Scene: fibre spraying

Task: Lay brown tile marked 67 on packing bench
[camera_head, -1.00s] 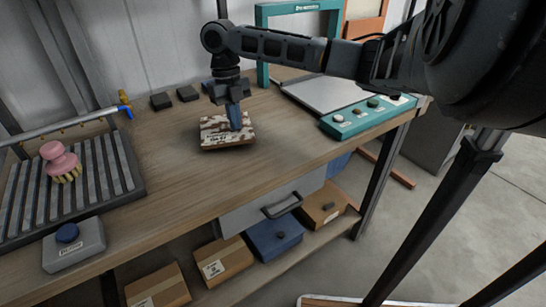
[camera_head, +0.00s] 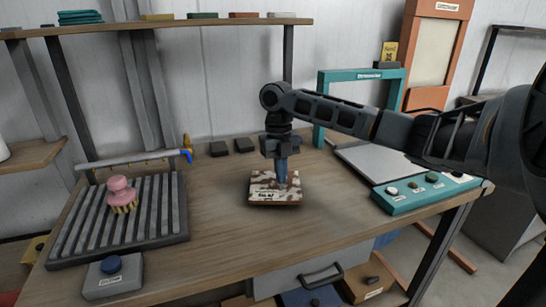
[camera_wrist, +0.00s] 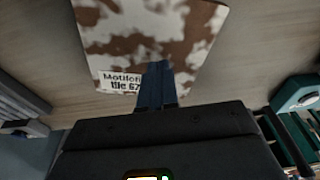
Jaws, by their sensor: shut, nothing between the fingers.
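The brown tile (camera_head: 275,189), mottled brown and white, lies on the wooden bench near its middle. In the wrist view the tile (camera_wrist: 190,50) fills the upper middle, and its white label (camera_wrist: 121,81) reads roughly "Mottled We 67". My gripper (camera_head: 282,183) points down at the tile, with its blue fingers shut and nothing between them. In the wrist view the fingers (camera_wrist: 156,85) overlap the tile's near edge beside the label. I cannot tell whether the fingertips touch the tile.
A teal control panel (camera_head: 425,190) is at right. Two dark blocks (camera_head: 231,147) lie behind. A shelf with small tiles (camera_head: 200,17) is above. Bare bench surrounds the tile.

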